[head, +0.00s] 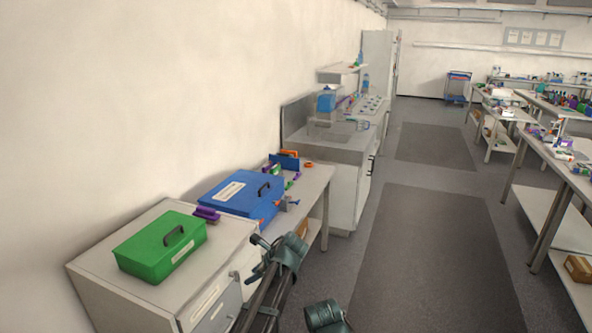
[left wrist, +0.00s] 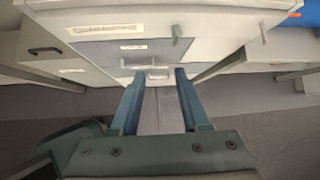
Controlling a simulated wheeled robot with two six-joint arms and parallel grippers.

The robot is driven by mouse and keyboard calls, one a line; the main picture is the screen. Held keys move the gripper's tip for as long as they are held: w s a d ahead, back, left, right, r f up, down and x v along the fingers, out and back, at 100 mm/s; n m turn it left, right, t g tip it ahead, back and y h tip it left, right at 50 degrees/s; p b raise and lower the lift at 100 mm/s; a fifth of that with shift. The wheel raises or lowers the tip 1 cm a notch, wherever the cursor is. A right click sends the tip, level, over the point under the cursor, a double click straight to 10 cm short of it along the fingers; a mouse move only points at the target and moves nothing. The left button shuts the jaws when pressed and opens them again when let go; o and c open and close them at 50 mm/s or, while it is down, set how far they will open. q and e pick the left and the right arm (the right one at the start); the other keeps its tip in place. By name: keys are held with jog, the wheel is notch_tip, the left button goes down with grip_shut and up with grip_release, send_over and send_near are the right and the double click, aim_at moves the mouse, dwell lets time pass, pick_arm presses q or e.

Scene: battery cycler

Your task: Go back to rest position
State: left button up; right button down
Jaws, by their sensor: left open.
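My left gripper (head: 259,257) is in front of the grey-white cabinet (head: 88,290), at the lower middle of the head view. In the left wrist view its two blue fingers (left wrist: 160,74) are apart with nothing between them. Beyond the fingertips the cabinet front (left wrist: 203,24) shows with its handles. I cannot tell whether the fingers touch it; they appear apart from it. A dark green part of my own arm shows at the bottom of the head view. My right gripper is not in view.
A green box (head: 150,262) stands on the cabinet. A blue box (head: 232,194) stands on the bench beyond it, with small items near it. A sink unit (head: 325,155) follows along the wall. The floor (head: 425,255) to the right is clear up to the tables (head: 560,165).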

pick_arm(q)
jog(key=s+a+f+n+g+h, duration=0.1)
jog(key=s+f+n+g+h, duration=0.2)
jog(key=s+n, duration=0.8)
jog(key=s+f+n+h, duration=0.2)
jog(key=s+n+h, duration=0.2)
jog(key=s+n, duration=0.7)
jog(key=s+d+m+g+y, duration=0.1)
jog(key=s+d+m, duration=0.3)
jog(key=d, duration=0.6)
jog(key=s, duration=0.2)
jog(key=shift+s+d, duration=0.3)
jog(key=shift+d, duration=0.05)
jog(key=shift+a+f, duration=0.1)
